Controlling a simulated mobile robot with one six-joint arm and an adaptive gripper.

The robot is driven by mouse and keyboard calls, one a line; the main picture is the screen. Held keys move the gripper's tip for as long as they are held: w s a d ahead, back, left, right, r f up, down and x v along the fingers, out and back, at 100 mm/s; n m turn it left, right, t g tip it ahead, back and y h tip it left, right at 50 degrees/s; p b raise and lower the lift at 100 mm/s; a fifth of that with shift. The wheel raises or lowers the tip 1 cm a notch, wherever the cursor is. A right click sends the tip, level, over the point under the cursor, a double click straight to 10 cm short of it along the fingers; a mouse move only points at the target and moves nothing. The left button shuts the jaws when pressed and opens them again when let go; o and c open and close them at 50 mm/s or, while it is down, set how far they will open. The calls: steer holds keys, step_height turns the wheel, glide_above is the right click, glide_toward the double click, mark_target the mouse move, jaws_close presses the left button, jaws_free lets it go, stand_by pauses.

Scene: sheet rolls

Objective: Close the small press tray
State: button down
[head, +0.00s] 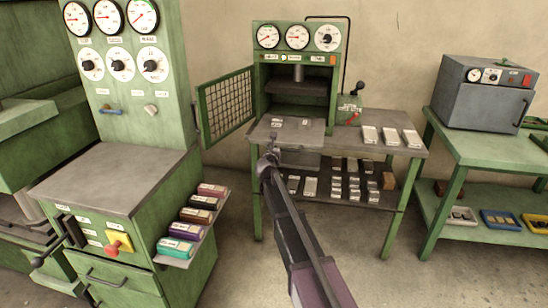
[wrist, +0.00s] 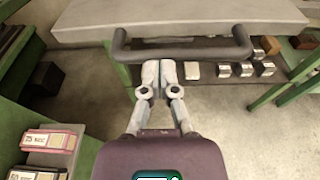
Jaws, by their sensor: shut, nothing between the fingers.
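The small press (head: 297,55) is a green frame with gauges on top, at the back middle in the head view. Its grey tray (head: 300,130) sticks out of the front over the table. In the wrist view the tray (wrist: 190,15) is a pale slab across the top, with a dark bar handle (wrist: 185,54) on its near edge. My gripper (head: 268,156) is at the tray's front edge, and its fingers (wrist: 159,68) are shut and empty by the handle. I cannot tell whether they touch it.
A mesh guard (head: 228,104) stands swung open left of the press. Pale blocks (head: 390,136) lie on the table to the right. A green cabinet (head: 110,180) with a shelf of coloured boxes (head: 195,222) stands at left. A grey oven (head: 485,92) is at right.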

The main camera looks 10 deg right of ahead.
mark_target(286, 128)
steer(key=shift+w+d+f, duration=0.1)
steer(key=shift+w+d, duration=0.05)
steer(key=shift+w, duration=0.3)
steer(key=shift+w, duration=0.1)
steer(key=r+x, duration=0.1)
steer(key=x, duration=0.6)
steer(key=r+x, duration=0.2)
steer(key=x, duration=0.5)
steer(key=r+x, duration=0.1)
steer(key=x, duration=0.6)
steer(key=shift+w+d+r, duration=0.15)
steer(key=shift+w+d, duration=0.2)
steer(key=shift+w, duration=0.2)
steer(key=shift+w+d+r, duration=0.1)
steer(key=shift+w+d, duration=0.05)
steer(key=shift+w, duration=0.3)
steer(key=shift+r, duration=0.1)
steer(key=shift+s, duration=0.65)
steer(key=p+v, duration=0.1)
steer(key=v, duration=0.5)
steer(key=p+v, duration=0.2)
steer(key=v, duration=0.5)
steer(key=shift+s+a, duration=0.15)
steer(key=shift+a, duration=0.15)
